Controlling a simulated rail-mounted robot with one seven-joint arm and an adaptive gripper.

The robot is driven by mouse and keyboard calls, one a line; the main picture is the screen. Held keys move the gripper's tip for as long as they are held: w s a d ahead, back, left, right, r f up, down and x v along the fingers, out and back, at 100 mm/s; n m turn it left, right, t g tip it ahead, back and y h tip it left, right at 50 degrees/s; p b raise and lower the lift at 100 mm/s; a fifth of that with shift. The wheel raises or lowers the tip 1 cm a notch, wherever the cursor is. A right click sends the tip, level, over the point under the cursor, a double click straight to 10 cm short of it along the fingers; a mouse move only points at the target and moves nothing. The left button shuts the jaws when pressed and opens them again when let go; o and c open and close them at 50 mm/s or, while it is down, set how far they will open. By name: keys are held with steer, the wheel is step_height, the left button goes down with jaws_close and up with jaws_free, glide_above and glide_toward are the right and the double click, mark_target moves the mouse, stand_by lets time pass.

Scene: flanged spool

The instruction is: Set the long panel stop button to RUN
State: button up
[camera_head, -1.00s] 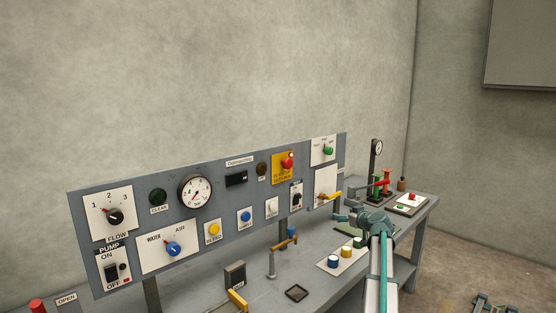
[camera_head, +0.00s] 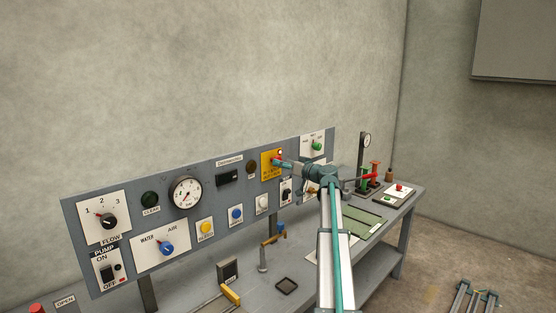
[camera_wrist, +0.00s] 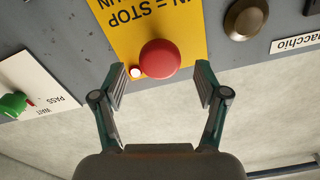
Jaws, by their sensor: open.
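The stop button is a red mushroom knob (camera_wrist: 160,59) on a yellow plate (camera_wrist: 113,33) of the long grey panel (camera_head: 100,222). In the wrist view the plate's lettering appears upside down, with "STOP" readable, and a small lit white lamp (camera_wrist: 137,72) sits beside the knob. My gripper (camera_wrist: 160,85) is open, its two fingers on either side of the knob and a little short of it in the picture; I cannot tell the depth gap. In the head view the yellow plate (camera_head: 268,168) shows, and my gripper (camera_head: 290,166) covers most of the knob.
A green selector knob (camera_head: 317,146) is to the right of the plate, also at left in the wrist view (camera_wrist: 14,104). A dark round button (camera_wrist: 245,18) is close by. The bench (camera_head: 310,275) below carries a valve handle (camera_head: 263,255) and gauge stand (camera_head: 365,150).

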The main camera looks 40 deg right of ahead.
steer(key=shift+w+a+p, duration=0.15)
steer(key=shift+w+p, duration=0.05)
steer(key=shift+w, duration=0.6)
steer(key=shift+w+a+p, duration=0.1)
steer(key=shift+w+p, duration=0.05)
steer(key=shift+w, duration=0.65)
jaws_close()
